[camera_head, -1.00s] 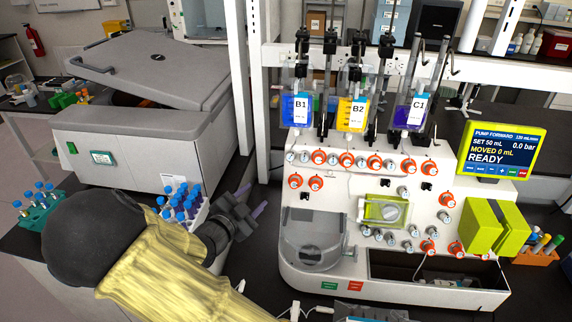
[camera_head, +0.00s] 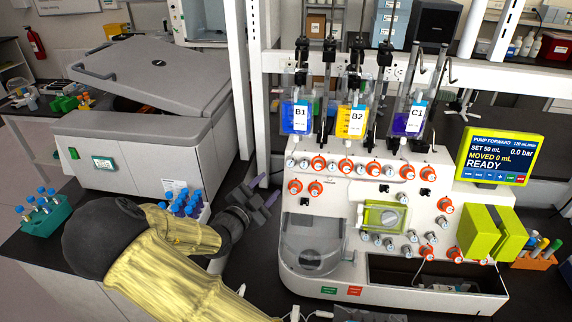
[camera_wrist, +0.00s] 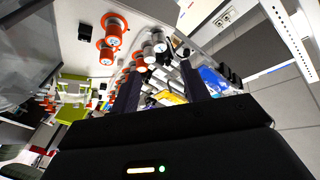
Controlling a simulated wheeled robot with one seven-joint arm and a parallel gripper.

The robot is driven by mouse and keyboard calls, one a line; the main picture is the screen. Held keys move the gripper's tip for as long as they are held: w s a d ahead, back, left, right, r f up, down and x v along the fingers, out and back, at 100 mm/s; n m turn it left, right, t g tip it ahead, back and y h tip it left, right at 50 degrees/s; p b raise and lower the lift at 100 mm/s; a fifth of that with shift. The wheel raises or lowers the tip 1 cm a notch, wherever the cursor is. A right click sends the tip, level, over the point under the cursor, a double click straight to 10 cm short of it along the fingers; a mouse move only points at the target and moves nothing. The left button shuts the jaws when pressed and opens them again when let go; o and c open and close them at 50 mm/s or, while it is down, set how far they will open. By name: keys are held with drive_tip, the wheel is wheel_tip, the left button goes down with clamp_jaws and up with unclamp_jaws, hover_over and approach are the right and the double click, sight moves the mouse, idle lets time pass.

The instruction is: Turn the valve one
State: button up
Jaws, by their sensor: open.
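The cell processor's white panel (camera_head: 330,215) carries several orange valve knobs, including a top row (camera_head: 318,163) and two at the left, the outer left knob (camera_head: 295,187) and its neighbour (camera_head: 315,189). Their numbers are too small to read, so I cannot tell which is valve one. My gripper (camera_head: 266,189) is open and empty, left of the panel and apart from the knobs. In the wrist view its two dark fingers (camera_wrist: 160,85) point toward the panel. Orange knobs (camera_wrist: 113,25) show there to the left of the fingers.
Bags B1 (camera_head: 296,117), B2 (camera_head: 351,121) and C1 (camera_head: 408,121) hang above the panel. A rack of blue-capped tubes (camera_head: 186,203) stands close behind my forearm. A large grey centrifuge (camera_head: 140,140) is at left. A clear chamber (camera_head: 312,242) sits below the left knobs.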

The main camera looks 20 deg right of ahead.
sight(288, 165)
drive_tip(key=p+x, duration=0.3)
drive_tip(key=x, duration=0.7)
drive_tip(key=shift+r, duration=0.1)
drive_tip(key=shift+w+d, duration=0.3)
drive_tip(key=shift+d, duration=0.1)
drive_tip(key=shift+c, duration=0.5)
drive_tip(key=c, duration=0.9)
